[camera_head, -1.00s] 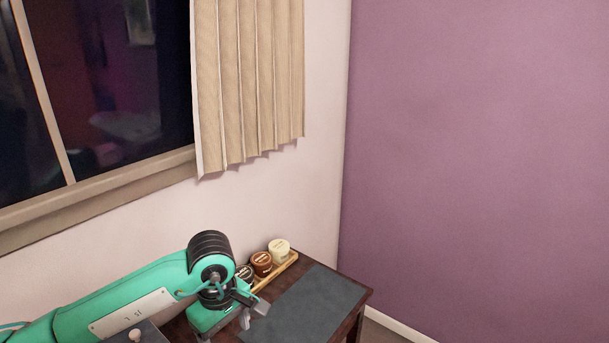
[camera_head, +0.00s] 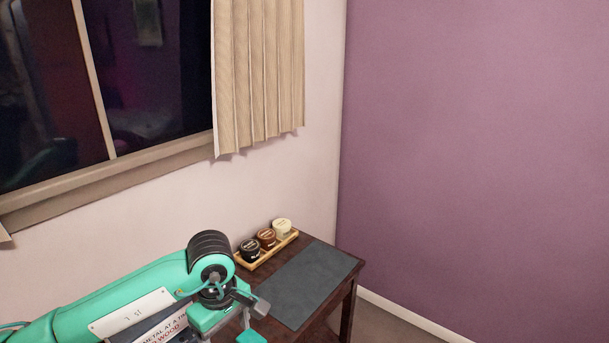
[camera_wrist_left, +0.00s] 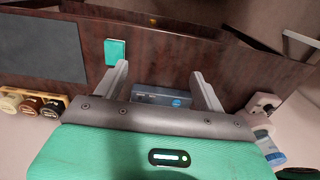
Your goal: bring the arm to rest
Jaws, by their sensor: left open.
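My left arm comes in from the left in the head view, with its gripper (camera_head: 254,312) over the near part of the dark wooden table (camera_head: 347,312). In the left wrist view the two fingers (camera_wrist_left: 162,78) are spread apart with nothing held between them. A blue-grey box (camera_wrist_left: 160,96) shows between and beyond the fingers, apparently on the table. A small teal block (camera_wrist_left: 115,51) lies near the left fingertip in that view. My right gripper is in neither view.
A dark grey mat (camera_head: 305,285) lies on the table. Behind it a wooden tray (camera_head: 288,241) holds a black jar (camera_head: 250,251), a brown jar (camera_head: 266,238) and a cream jar (camera_head: 282,228). A white-and-blue bottle (camera_wrist_left: 264,142) shows at right in the wrist view. Walls stand behind.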

